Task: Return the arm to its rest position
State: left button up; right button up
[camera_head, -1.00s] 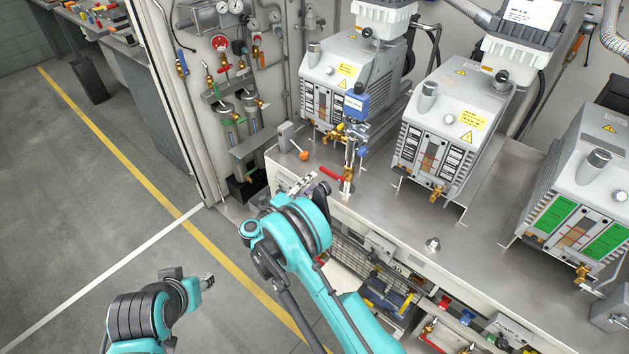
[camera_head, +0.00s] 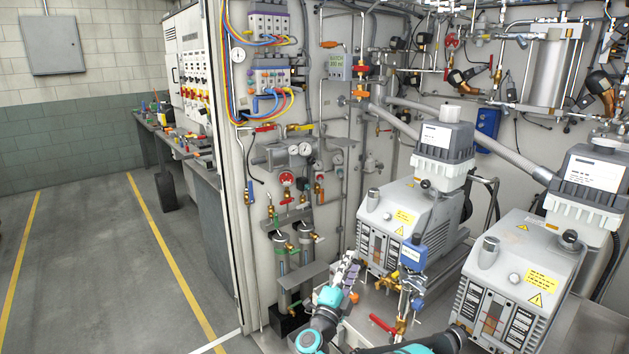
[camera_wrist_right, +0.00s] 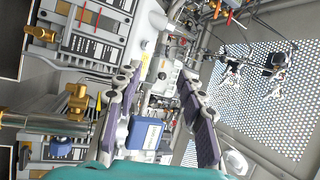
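A blue valve box (camera_head: 413,256) stands just right of the gripper in the head view. A blue box (camera_wrist_right: 145,134) also shows between the finger bases in the wrist view; its distance is unclear.
A red-handled valve (camera_head: 384,324) is close to the right arm. A second pump (camera_head: 515,285) stands to the right. Gauges, pipes and a wall panel (camera_head: 330,110) rise behind. The grey floor (camera_head: 100,270) at the left is open.

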jog(key=s+a+r+n+y, duration=0.4)
jog(key=s+r+n+y, duration=0.4)
jog(key=r+n+y, duration=0.45)
jog(key=s+d+f+n+g+h, duration=0.1)
jog(key=s+d+f+n+g, duration=0.1)
jog(key=s+f, duration=0.5)
jog(key=s+d+f+n+g+h, duration=0.1)
jog(key=s+d+f+n+g, duration=0.2)
jog(key=s, duration=1)
jog(key=s+d+f+n+g+h, duration=0.1)
jog(key=s+d+f+n+g, duration=0.2)
jog(key=s+d+f+g, duration=0.3)
jog(key=s+f, duration=0.4)
jog(key=f, duration=0.1)
jog(key=shift+s+d+g, duration=0.2)
jog(key=shift+s+g, duration=0.15)
jog(key=shift+g, duration=0.05)
